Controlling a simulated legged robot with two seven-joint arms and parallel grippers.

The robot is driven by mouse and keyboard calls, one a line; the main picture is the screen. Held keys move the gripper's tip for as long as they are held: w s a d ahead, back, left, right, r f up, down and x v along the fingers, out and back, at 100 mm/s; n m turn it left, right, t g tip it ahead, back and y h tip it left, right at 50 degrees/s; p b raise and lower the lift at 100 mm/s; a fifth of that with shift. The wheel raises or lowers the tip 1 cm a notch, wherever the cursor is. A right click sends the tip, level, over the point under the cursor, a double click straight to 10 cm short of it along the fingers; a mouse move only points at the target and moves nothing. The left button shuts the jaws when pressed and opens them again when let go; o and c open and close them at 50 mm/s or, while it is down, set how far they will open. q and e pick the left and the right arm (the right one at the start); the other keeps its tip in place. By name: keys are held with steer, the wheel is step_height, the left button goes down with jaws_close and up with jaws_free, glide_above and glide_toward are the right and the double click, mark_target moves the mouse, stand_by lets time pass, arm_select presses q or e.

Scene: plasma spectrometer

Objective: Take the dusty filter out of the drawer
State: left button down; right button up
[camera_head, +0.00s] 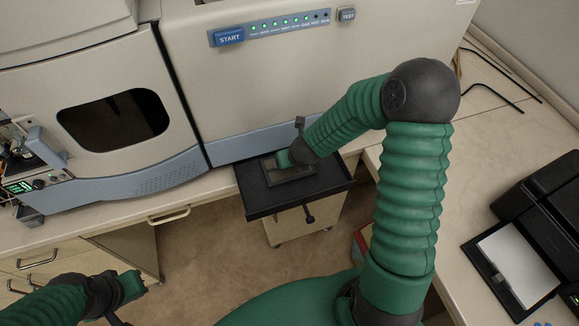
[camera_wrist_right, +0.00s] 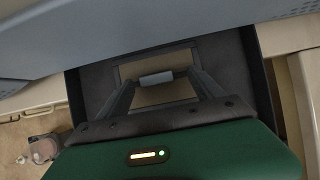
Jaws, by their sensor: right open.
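The black drawer (camera_head: 325,184) stands pulled out below the spectrometer's front panel. The filter (camera_head: 290,176), a dark frame around a tan-grey panel, lies in it. My right gripper (camera_head: 290,163) is over the drawer from above, its fingers partly hidden in the head view. In the right wrist view my right gripper (camera_wrist_right: 157,88) is open, its two fingers spread above the filter (camera_wrist_right: 160,96). A small grey tab (camera_wrist_right: 156,77) shows between the fingertips; I cannot tell whether they touch it. My left gripper (camera_head: 130,288) is at the lower left, away from the drawer, its fingers unclear.
The spectrometer (camera_head: 270,85) overhangs the drawer's back edge, with a row of green lights and a START button (camera_head: 229,36). A black device with paper (camera_head: 518,264) stands on the right counter. Black hex keys (camera_head: 492,96) lie at the upper right.

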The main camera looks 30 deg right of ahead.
steer(key=shift+w+a+f, duration=0.2)
steer(key=shift+f, duration=0.2)
steer(key=shift+w+a+f, duration=0.15)
steer(key=shift+a+f, duration=0.05)
steer(key=shift+f, duration=0.2)
steer(key=shift+w+a+f, duration=0.15)
steer(key=shift+w, duration=0.1)
steer(key=shift+s+d, duration=0.15)
steer(key=shift+d, duration=0.35)
steer(key=c, duration=1.1)
steer(key=shift+a, duration=0.15)
steer(key=c, duration=0.4)
steer(key=shift+a, duration=0.15)
